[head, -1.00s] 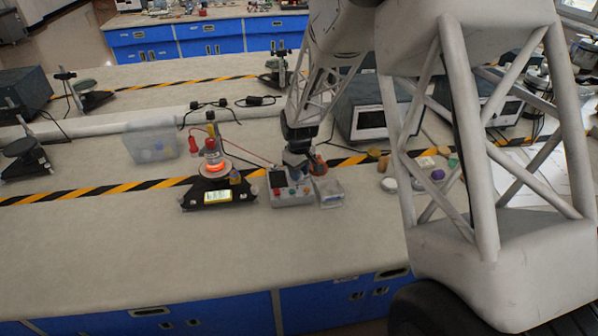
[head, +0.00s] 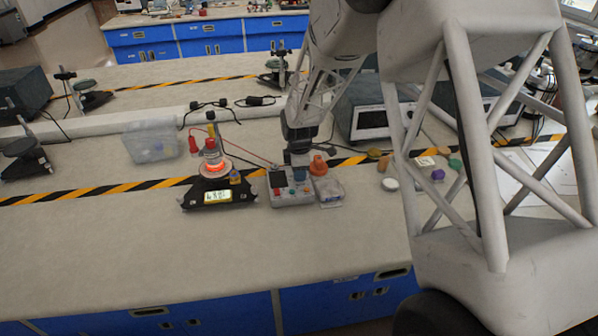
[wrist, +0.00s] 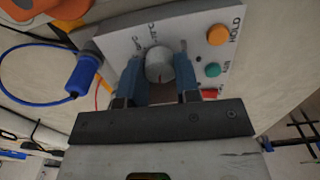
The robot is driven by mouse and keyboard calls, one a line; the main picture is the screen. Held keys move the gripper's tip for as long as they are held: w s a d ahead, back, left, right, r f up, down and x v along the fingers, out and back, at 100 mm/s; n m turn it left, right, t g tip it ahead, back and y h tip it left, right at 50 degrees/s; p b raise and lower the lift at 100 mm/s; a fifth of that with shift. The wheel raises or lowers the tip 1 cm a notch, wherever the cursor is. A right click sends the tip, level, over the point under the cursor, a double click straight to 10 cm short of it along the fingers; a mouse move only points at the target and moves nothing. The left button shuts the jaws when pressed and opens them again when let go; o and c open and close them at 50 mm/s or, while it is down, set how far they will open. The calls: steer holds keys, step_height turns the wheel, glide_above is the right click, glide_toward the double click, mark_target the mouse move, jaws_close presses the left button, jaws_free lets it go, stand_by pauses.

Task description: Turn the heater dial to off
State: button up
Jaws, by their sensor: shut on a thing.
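The heater dial (wrist: 158,65) is a pale round knob on the grey control box (wrist: 125,42), which also shows in the head view (head: 292,201). In the wrist view my gripper (wrist: 163,72) has its blue fingers on both sides of the dial, shut on it. In the head view my gripper (head: 298,170) points down at the box and hides the dial. Temperature marks show above the dial, but its pointer setting is unclear.
An orange button (wrist: 217,34) marked HOLD, a green button (wrist: 212,70) and a red button (wrist: 210,93) sit right of the dial. A blue plug (wrist: 82,75) with a cable is at the left. An orange vessel (head: 319,166) stands behind the box. The bench front is clear.

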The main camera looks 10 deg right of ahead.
steer(key=shift+n, duration=1.3)
steer(key=o, duration=0.9)
steer(key=shift+r, duration=3.95)
